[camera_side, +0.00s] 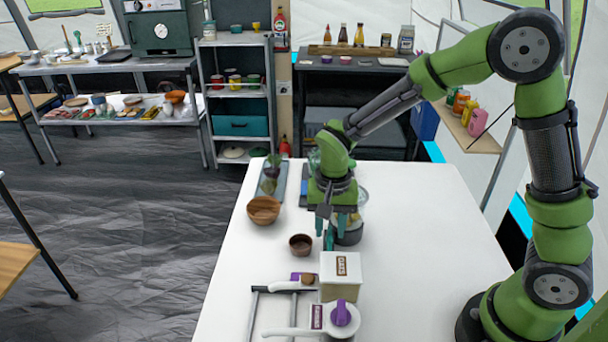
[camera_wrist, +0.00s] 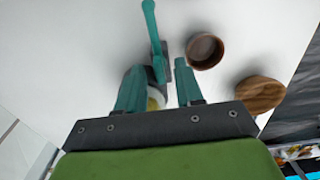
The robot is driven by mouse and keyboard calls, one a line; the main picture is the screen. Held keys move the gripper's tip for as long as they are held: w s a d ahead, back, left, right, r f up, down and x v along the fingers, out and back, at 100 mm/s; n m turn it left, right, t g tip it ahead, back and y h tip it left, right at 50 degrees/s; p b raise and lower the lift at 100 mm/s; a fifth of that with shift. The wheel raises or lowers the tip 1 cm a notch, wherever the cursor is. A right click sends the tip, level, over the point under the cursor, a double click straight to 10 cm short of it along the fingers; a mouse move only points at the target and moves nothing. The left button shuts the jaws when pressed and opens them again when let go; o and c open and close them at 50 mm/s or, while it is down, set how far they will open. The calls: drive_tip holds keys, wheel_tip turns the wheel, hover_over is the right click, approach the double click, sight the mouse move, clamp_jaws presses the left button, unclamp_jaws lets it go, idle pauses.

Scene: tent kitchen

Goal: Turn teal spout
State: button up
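The teal spout (camera_wrist: 152,28) shows in the wrist view as a long thin teal bar with a rounded tip, leading down to a grey block. In the side view a teal piece, likely the spout (camera_side: 329,239), shows below my gripper, partly hidden. My gripper (camera_wrist: 159,66) points down over it, with its two teal fingers apart. The lower part of the spout lies between or just beyond the fingertips; I cannot tell whether either finger touches it. In the side view my gripper (camera_side: 330,233) is low over the white table, beside a dark grey pot (camera_side: 349,235).
A small brown bowl (camera_side: 300,244) and a larger wooden bowl (camera_side: 263,210) stand left of my gripper. A white box (camera_side: 340,276), a white pan with a purple knob (camera_side: 341,314) and a grey rack (camera_side: 254,311) are nearer the camera. The table's right side (camera_side: 430,260) is clear.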

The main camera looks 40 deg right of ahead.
drive_tip(key=shift+c, duration=0.3)
clamp_jaws()
idle(1.2)
